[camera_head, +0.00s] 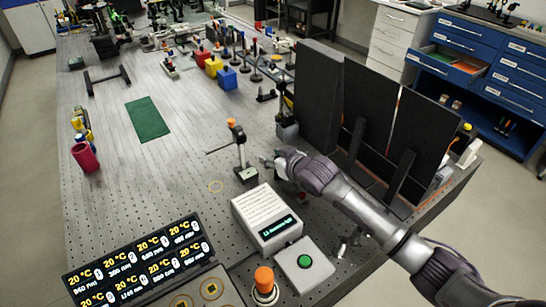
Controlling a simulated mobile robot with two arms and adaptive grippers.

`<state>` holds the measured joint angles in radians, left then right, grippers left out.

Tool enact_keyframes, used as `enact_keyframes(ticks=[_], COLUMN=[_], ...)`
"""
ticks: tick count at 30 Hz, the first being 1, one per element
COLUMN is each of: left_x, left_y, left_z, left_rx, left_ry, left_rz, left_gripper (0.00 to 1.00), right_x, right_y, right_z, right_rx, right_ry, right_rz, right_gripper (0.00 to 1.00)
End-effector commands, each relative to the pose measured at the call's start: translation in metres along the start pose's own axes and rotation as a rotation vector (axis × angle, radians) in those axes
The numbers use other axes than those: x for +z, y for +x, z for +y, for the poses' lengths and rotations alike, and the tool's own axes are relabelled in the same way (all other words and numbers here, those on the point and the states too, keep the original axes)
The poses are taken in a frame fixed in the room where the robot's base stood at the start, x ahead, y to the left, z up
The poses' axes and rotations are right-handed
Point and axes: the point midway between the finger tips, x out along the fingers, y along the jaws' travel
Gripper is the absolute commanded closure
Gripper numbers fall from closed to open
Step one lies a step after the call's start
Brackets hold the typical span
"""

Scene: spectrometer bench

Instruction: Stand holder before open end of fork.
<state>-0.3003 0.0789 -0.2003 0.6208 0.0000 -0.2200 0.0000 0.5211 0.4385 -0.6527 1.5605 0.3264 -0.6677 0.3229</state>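A small post holder (240,158) with an orange top and a dark square base stands upright on the perforated bench. A thin dark rod (218,150) sticks out from it to the left. My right gripper (268,161) is just right of the holder, low over the bench, with its fingers towards it. Whether it touches the holder, and how far its fingers are apart, is too small to tell. A thin yellow ring (216,193) is marked on the bench, left and in front of the holder's base. I cannot make out for sure which thing is the fork. My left gripper is out of view.
A white device (264,212) with a display and a green-button box (304,262) stand in front. Tall black panels (370,100) stand behind my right arm. The bench between is clear.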

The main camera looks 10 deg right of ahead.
Motion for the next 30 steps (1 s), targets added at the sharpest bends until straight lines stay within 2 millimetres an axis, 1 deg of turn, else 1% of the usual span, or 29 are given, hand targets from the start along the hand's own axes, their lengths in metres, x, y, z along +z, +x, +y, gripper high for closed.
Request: enact_keyframes(ticks=[8, 11, 14, 24, 27, 30], left_x=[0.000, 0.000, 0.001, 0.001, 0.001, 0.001], left_y=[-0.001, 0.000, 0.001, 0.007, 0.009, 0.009], left_z=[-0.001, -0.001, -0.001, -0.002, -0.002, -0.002], left_rx=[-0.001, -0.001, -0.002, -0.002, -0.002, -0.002], left_ry=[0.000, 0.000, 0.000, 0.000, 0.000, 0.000], left_rz=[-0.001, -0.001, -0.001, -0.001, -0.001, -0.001], left_gripper=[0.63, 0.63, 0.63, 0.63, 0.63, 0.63], right_x=[-0.002, -0.001, -0.001, -0.001, -0.001, -0.001], right_y=[-0.001, -0.006, -0.020, -0.087, -0.103, -0.114], right_z=[0.000, 0.000, 0.001, 0.000, 0.001, 0.000], right_rx=[0.000, 0.000, 0.000, 0.000, 0.001, 0.001], right_ry=[0.000, 0.000, -0.001, -0.001, -0.001, -0.001], right_rz=[0.001, 0.001, 0.001, 0.001, 0.001, 0.000], right_gripper=[0.58, 0.58, 0.58, 0.58, 0.58, 0.58])
